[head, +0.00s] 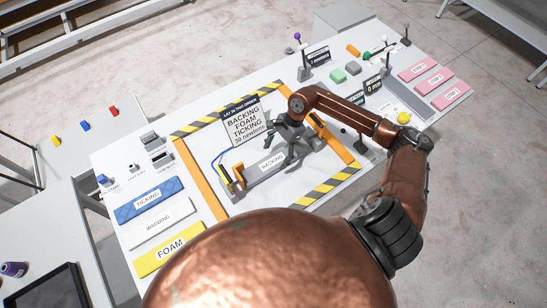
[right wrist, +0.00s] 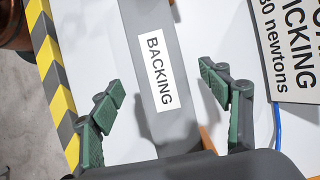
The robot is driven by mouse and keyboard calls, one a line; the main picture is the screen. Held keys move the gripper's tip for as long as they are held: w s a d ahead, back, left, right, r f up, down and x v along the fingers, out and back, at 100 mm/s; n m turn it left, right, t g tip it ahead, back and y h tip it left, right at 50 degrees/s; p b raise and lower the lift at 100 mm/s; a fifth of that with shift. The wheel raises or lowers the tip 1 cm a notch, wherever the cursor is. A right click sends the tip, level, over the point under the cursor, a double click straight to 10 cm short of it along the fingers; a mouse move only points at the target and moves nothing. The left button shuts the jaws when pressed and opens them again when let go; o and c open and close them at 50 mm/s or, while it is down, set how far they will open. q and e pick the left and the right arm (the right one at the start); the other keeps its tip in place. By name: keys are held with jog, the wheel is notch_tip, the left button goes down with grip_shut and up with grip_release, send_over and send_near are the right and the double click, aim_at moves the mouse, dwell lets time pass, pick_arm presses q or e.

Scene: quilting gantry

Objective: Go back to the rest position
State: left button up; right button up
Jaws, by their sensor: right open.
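My right gripper (head: 291,148) is over the framed area in the middle of the table, its copper arm coming in from the right. In the right wrist view the gripper (right wrist: 158,105) is open, with its green-padded fingers spread wide and nothing between them. Below and between the fingers is a grey strip (right wrist: 146,35) labelled BACKING. The strip lies in the frame and also shows in the head view (head: 253,182). I cannot tell the exact height of the fingers above it. My left gripper is not in view.
A sign (head: 243,124) reading BACKING, FOAM, TICKING stands at the frame's back. Ticking (head: 149,198), wadding (head: 160,223) and foam (head: 170,249) pieces lie at left. Pink cards (head: 435,80), small blocks and upright posts occupy the right end. Striped bars (head: 331,186) edge the frame.

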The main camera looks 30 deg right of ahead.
jog(key=v, duration=0.9)
jog(key=shift+r, duration=0.25)
